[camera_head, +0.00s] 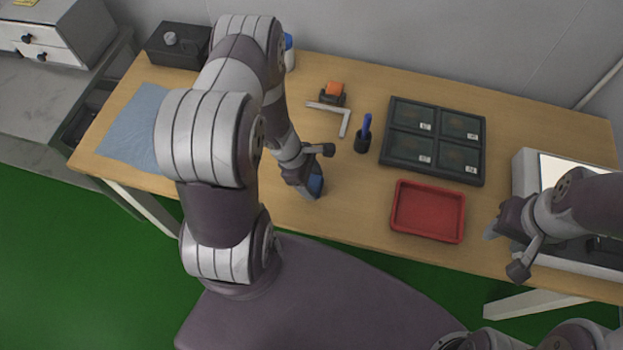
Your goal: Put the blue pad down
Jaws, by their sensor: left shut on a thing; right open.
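The blue pad (316,184) is a small blue block at the tip of my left gripper (313,190), low over the middle front of the wooden table (290,215). My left gripper is shut on it, and the fingers hide part of it. I cannot tell whether the pad touches the table. My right gripper (491,234) is open and empty, near the table's front right, to the right of the red tray.
An empty red tray (428,235) lies right of the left gripper. Behind are a dark compartment tray (385,155), a pen cup (362,142), a metal square (344,125) and an orange-topped tape dispenser (333,93). A blue cloth (130,128) lies left; a light-topped device (550,167) stands right.

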